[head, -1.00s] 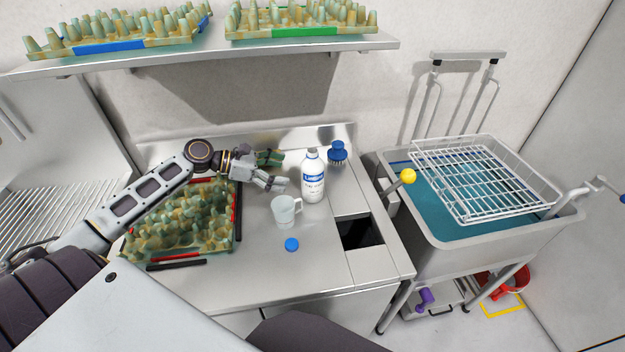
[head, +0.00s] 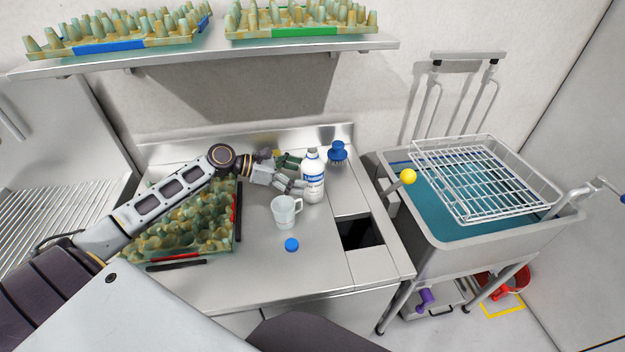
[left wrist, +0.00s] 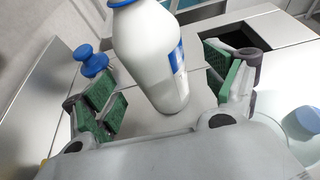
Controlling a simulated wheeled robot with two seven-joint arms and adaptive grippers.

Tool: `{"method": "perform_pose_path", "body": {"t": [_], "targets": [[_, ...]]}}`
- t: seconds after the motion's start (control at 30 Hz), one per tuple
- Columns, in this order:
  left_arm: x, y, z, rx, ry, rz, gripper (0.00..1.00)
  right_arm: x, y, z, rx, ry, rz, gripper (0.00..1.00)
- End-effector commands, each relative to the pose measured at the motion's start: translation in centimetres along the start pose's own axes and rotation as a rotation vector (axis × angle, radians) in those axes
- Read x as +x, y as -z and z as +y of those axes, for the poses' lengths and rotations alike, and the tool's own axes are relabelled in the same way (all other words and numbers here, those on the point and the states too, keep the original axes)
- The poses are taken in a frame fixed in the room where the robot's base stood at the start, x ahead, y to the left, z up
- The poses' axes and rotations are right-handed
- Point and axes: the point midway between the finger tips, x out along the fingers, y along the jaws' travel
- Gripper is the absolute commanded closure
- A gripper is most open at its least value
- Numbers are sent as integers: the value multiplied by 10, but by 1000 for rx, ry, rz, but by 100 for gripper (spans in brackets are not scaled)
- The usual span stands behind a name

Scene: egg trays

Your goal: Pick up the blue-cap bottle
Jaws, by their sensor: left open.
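The white bottle (head: 313,180) with a blue cap and a blue label stands upright on the steel table, right of centre in the head view. My left gripper (head: 303,187) is open at the bottle's left side. In the left wrist view the bottle (left wrist: 150,55) stands between the two green-padded fingers of the gripper (left wrist: 158,92), with visible gaps on both sides. Whether any part touches it I cannot tell. My right gripper is not in view.
A clear mug (head: 285,212) stands just in front of the bottle, and a loose blue cap (head: 292,245) lies nearer. A blue brush (head: 338,152) is behind right. An egg tray (head: 238,215) lies left under my arm. A dark opening (head: 362,232) and a sink (head: 440,233) are to the right.

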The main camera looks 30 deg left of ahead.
Motion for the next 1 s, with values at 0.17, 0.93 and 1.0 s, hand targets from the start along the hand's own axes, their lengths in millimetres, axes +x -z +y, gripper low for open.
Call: {"method": "perform_pose_path", "body": {"t": [0.17, 0.93, 1.0], "targets": [[0, 0, 0, 0, 0, 0, 14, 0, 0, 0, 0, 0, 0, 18], [36, 2, 4, 0, 0, -1, 14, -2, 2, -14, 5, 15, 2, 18], [41, 1, 4, 0, 0, -2, 14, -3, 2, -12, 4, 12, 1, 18]]}}
